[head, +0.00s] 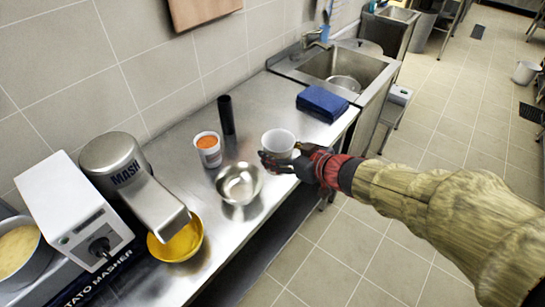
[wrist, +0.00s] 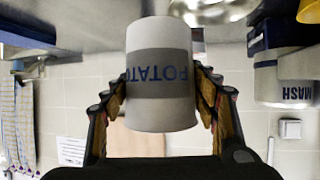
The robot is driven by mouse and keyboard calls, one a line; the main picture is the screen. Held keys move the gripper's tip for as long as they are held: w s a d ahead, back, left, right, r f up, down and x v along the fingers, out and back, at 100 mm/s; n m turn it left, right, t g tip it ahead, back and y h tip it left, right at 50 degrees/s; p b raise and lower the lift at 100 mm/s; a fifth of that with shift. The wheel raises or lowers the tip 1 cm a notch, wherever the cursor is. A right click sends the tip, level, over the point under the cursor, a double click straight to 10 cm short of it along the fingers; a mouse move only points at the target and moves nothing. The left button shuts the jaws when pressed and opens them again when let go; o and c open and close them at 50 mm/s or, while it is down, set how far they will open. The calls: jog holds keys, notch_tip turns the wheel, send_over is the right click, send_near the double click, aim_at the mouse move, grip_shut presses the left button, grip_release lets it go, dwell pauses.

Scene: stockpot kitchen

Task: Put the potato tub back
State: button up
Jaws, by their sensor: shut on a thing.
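The potato tub (head: 279,141) is a white, round, open-topped container. In the wrist view the tub (wrist: 160,60) shows a grey band with the word POTATO, upside down in that picture. My gripper (head: 277,160) is shut on the tub, with one finger on each side of its wall in the wrist view (wrist: 160,92). The tub is at the front part of the steel counter; I cannot tell whether its base touches the counter. Its inside looks pale, and its contents are not clear.
A steel bowl (head: 239,184) stands left of the tub. Behind are an orange-filled tub (head: 208,150) and a black cylinder (head: 227,116). A masher (head: 140,185) with a yellow bowl (head: 176,243) stands left. A blue folded cloth (head: 322,102) and the sink (head: 345,68) are right.

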aim_at(274, 142)
jog(key=shift+w+a+f+b, duration=0.3)
jog(key=shift+w+f+b, duration=0.2)
jog(key=shift+w+f, duration=1.65)
jog(key=shift+w+a+f+b, duration=0.35)
jog(key=shift+w+f+b, duration=0.15)
jog(key=shift+w+f, duration=1.65)
jog(key=shift+w+a+f+b, duration=0.3)
jog(key=shift+w+f+b, duration=0.2)
jog(key=shift+w+f, duration=1.65)
jog(key=shift+r, duration=0.1)
jog(key=shift+b, duration=0.35)
jog(key=o, duration=1.5)
jog(key=shift+o, duration=0.3)
